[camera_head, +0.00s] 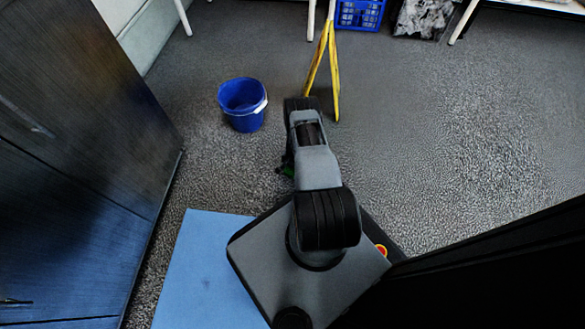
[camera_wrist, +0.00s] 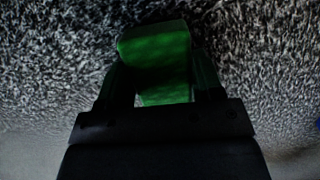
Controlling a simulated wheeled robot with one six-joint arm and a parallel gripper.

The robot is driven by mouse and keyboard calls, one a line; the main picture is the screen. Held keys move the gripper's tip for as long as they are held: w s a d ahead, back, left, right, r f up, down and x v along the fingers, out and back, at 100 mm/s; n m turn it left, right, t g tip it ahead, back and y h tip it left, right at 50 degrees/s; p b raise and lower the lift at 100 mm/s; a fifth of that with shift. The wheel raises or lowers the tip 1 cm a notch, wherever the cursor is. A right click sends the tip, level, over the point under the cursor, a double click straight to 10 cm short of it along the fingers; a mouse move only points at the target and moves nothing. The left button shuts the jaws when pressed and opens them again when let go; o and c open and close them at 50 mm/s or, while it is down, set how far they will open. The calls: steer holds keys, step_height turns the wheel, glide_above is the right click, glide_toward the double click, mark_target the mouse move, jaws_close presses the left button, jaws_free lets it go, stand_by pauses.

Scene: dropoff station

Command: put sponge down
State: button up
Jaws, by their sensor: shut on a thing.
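A green sponge (camera_wrist: 155,50) is between the fingers of my gripper (camera_wrist: 160,75) in the wrist view. My gripper is shut on it, with one dark finger on each side. Speckled grey carpet shows behind the sponge; I cannot tell how high above the floor it is. In the head view my arm hides most of the gripper, and only a small bit of green (camera_head: 287,171) shows at the arm's left side.
A blue bucket (camera_head: 243,106) stands on the carpet ahead and left. A yellow folding sign (camera_head: 335,80) stands beyond my arm. A dark cabinet (camera_head: 70,150) is at left, a blue mat (camera_head: 195,265) near it. A blue crate (camera_head: 360,14) is at the back. Carpet at right is clear.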

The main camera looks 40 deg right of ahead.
steer(key=o, duration=0.8)
steer(key=shift+o, duration=0.2)
steer(key=w+a+r+n+p, duration=0.1)
steer(key=w+r+p, duration=0.2)
steer(key=r, duration=1.1)
steer(key=w+r+n+p, duration=0.2)
steer(key=w+r+p, duration=0.15)
steer(key=r, duration=0.95)
steer(key=a+r+n+t, duration=0.1)
steer(key=a+r+n, duration=0.4)
steer(key=r, duration=1.2)
steer(key=s+a+r+n+t+h, duration=0.1)
steer(key=s+a+r, duration=0.5)
steer(key=a+r, duration=0.4)
steer(key=s+a+r+n, duration=0.2)
steer(key=s+r, duration=0.1)
steer(key=s, duration=0.3)
steer(key=s+a+r+n+t, duration=0.1)
steer(key=s+r+n, duration=0.1)
steer(key=s+r, duration=0.2)
steer(key=shift+s+a+r+b, duration=0.25)
steer(key=shift+s+a+b, duration=0.15)
steer(key=shift+s, duration=0.75)
